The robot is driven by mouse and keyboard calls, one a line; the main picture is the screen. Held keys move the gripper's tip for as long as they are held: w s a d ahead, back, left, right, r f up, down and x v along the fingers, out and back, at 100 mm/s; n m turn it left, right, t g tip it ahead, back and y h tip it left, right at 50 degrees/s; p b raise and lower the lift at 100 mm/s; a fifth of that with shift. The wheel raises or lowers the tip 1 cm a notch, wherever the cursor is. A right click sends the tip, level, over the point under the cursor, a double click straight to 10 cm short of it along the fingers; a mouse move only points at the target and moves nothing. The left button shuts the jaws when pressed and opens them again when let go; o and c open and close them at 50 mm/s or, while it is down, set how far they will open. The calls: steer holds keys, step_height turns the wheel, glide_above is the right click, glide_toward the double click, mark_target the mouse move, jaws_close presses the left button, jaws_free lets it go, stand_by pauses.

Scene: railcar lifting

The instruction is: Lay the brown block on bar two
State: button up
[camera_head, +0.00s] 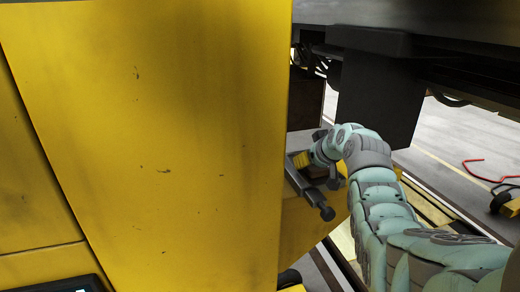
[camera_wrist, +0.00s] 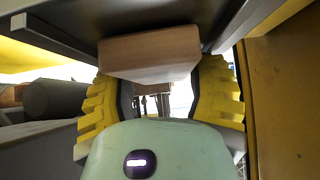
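In the wrist view the brown block (camera_wrist: 150,52) is pale pinkish-brown and sits at the top centre, between the far ends of my gripper's two yellow ridged fingers (camera_wrist: 162,92). Its lower edge spans the gap between them, so my gripper appears shut on it; the contact itself is partly hidden. The block is just beneath a dark overhanging surface. In the head view my gripper (camera_head: 322,166) is beside the yellow cabinet, near a grey bar (camera_head: 309,192); the block cannot be made out there. Which bar is bar two is not marked.
A large yellow cabinet (camera_head: 150,130) fills the left of the head view. A dark railcar underside (camera_head: 375,95) hangs above and behind my arm. A red-framed cart (camera_head: 507,200) stands at far right on open floor. In the wrist view, a brownish-yellow wall (camera_wrist: 285,95) stands close at right.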

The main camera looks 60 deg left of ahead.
steer(key=o, duration=0.4)
steer(key=shift+f, duration=0.1)
steer(key=r+p, duration=0.1)
steer(key=p, duration=0.1)
steer(key=shift+s+r+p, duration=0.1)
steer(key=shift+r+p, duration=0.2)
steer(key=shift+r, duration=0.1)
steer(key=shift+d+f+b, duration=0.15)
steer(key=shift+b, duration=0.5)
steer(key=shift+b+v, duration=0.85)
steer(key=shift+v, duration=0.5)
steer(key=shift+b+v, duration=2.45)
steer(key=shift+v, duration=2.05)
